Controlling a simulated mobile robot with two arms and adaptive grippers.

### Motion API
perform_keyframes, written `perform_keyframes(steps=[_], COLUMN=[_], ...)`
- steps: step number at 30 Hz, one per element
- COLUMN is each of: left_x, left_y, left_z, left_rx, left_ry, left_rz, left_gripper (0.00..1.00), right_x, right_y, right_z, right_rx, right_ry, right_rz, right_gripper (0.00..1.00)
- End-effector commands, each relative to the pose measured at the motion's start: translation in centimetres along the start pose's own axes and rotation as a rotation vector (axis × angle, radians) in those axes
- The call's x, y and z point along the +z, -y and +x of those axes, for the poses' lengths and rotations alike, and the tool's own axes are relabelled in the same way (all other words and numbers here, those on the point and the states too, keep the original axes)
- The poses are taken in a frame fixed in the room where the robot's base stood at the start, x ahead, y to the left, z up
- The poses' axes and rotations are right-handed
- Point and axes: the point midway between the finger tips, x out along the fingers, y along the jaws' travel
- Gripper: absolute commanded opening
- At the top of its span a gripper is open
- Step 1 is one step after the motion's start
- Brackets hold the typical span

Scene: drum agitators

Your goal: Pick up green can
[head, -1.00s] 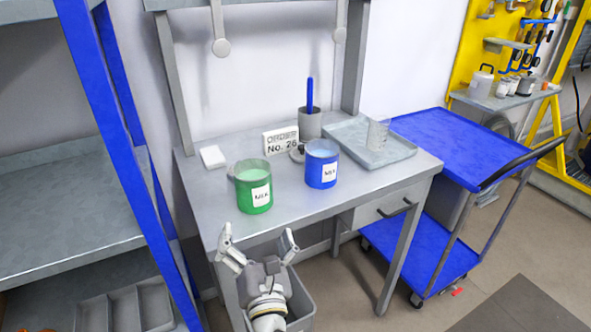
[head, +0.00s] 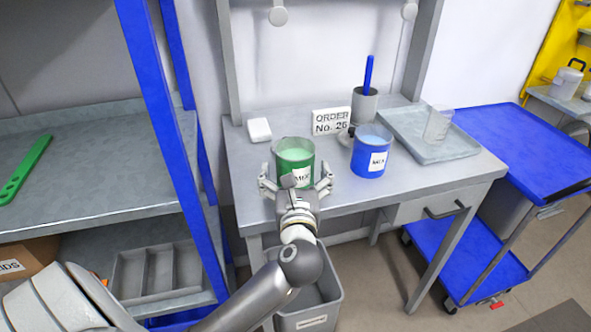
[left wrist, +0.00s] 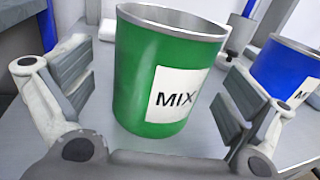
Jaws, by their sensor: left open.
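The green can (head: 293,158), with a white MIX label, stands upright near the front left of the grey workbench (head: 240,172). It also shows large in the left wrist view (left wrist: 155,85). My left gripper (head: 296,182) is open, with one finger on each side of the can. In the left wrist view the finger pads (left wrist: 151,92) are apart from the can, with gaps on both sides. My right gripper does not show.
A blue can (head: 370,155) stands just right of the green can. Behind are an order sign (head: 331,121), a white block (head: 259,129) and a grey cup (head: 364,104). A tray (head: 461,146) lies at right. Blue shelf posts (head: 165,140) rise at left.

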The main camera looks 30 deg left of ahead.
Motion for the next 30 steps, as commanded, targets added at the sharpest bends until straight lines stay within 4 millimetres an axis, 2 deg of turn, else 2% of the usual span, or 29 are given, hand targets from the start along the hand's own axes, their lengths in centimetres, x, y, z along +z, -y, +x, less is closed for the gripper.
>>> perform_keyframes(steps=[4,12,27,30], left_x=[0.1,0.0,0.0,0.2], left_y=[0.1,0.1,0.1,0.1], left_z=[1.6,1.9,1.9,1.9], left_rx=[0.0,-0.001,-0.001,-0.001], left_ry=[0.002,0.0,0.0,0.004], left_rz=[0.001,0.0,0.0,-0.001], left_gripper=[1.0,1.0,0.36,0.36], right_x=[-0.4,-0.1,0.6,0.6], right_y=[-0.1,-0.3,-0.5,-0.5], right_z=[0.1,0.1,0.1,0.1], right_rx=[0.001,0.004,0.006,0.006], right_ry=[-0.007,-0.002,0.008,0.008], right_rz=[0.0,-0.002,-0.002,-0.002], right_gripper=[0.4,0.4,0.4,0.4])
